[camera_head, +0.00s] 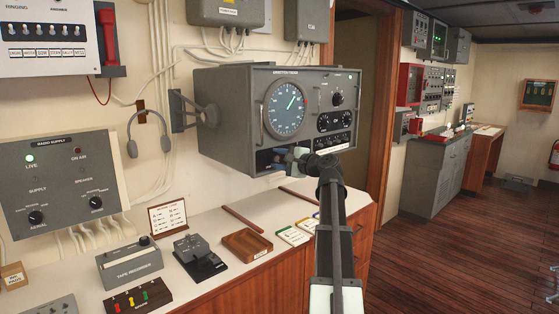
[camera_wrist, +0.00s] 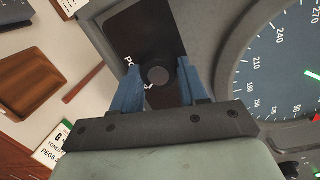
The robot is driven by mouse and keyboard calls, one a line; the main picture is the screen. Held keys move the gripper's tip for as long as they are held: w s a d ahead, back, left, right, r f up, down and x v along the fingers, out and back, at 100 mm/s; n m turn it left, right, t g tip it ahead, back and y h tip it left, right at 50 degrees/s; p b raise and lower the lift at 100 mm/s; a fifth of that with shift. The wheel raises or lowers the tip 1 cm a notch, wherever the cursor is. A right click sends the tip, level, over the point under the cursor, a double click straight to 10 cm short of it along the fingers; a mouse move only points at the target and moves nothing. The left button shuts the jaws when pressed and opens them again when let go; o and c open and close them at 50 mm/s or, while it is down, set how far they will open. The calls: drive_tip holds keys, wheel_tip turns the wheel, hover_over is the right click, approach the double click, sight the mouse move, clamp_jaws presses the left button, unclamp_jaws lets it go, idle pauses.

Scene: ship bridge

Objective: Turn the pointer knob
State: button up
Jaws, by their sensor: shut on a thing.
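The pointer knob (camera_wrist: 158,74) is a round dark knob on a black plate, with a partly hidden label beside it, in the wrist view. The blue fingers of my gripper (camera_wrist: 160,82) stand on either side of it and are shut on it. In the head view my gripper (camera_head: 293,155) reaches the lower left of the grey direction-finder box, under its round blue dial (camera_head: 285,108); the knob cannot be made out there. The dial, with a green pointer, shows partly at the right of the wrist view (camera_wrist: 285,65).
The grey box (camera_head: 235,115) hangs on a wall bracket above a white counter (camera_head: 215,285). More knobs (camera_head: 337,98) sit right of the dial. A headset (camera_head: 147,130) hangs to the left. A wooden tray (camera_head: 247,244) and cards (camera_head: 293,235) lie below.

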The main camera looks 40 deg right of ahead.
drive_tip(key=n, duration=0.3)
drive_tip(key=n+h, duration=0.1)
drive_tip(key=n, duration=0.2)
drive_tip(key=shift+a+n+g, duration=0.1)
drive_tip(key=shift+n+g, duration=0.2)
drive_tip(key=n, duration=0.5)
drive_tip(key=shift+h, duration=0.4)
drive_tip(key=shift+n, duration=0.4)
drive_tip(key=o, duration=1.1)
drive_tip(key=shift+c, duration=0.2)
drive_tip(key=shift+s, duration=0.1)
drive_tip(key=s+r, duration=0.1)
drive_tip(key=s, duration=1.2)
drive_tip(key=shift+s+a+r, duration=0.2)
drive_tip(key=shift+s+r, duration=0.1)
